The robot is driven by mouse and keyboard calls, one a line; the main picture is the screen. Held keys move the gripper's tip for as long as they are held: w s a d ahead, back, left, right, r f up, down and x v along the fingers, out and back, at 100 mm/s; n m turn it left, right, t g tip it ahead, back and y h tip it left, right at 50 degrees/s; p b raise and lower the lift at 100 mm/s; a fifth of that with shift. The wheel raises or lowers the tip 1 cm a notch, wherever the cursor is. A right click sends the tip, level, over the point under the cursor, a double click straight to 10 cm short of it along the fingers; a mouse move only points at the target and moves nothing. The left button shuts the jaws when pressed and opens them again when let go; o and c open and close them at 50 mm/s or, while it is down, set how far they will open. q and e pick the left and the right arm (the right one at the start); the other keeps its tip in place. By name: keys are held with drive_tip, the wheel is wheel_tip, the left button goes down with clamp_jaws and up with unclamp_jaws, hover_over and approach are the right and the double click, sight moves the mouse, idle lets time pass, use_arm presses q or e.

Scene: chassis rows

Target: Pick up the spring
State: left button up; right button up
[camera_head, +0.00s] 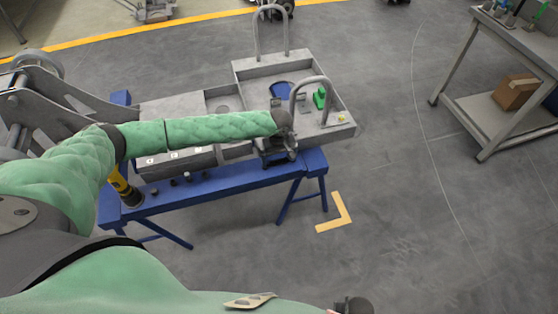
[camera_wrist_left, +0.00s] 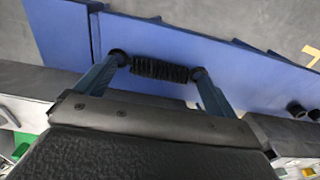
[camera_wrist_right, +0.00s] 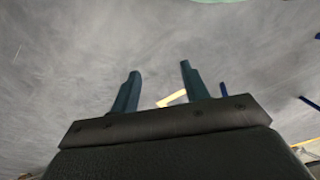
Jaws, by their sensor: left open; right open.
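The spring (camera_wrist_left: 160,69) is a black coil in the left wrist view, in front of the blue bench beam. It spans the gap between the two fingers of my left gripper (camera_wrist_left: 158,66), with its ends close to the fingertips. I cannot tell whether the fingers touch it. The left gripper is open and shows in the head view (camera_head: 279,153) at the front edge of the grey chassis; the spring cannot be made out there. My right gripper (camera_wrist_right: 159,75) is open and empty above the bare floor.
The grey chassis (camera_head: 178,108) rests on a blue trestle bench (camera_head: 225,181). It carries upright hoops, a blue round part (camera_head: 282,90) and a green part (camera_head: 320,98). A yellow-black tool (camera_head: 124,187) hangs at the bench's left. A grey cart (camera_head: 535,85) stands at right. Floor between is clear.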

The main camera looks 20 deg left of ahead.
use_arm(q)
drive_tip(key=shift+f, duration=0.1)
drive_tip(key=c, duration=1.1)
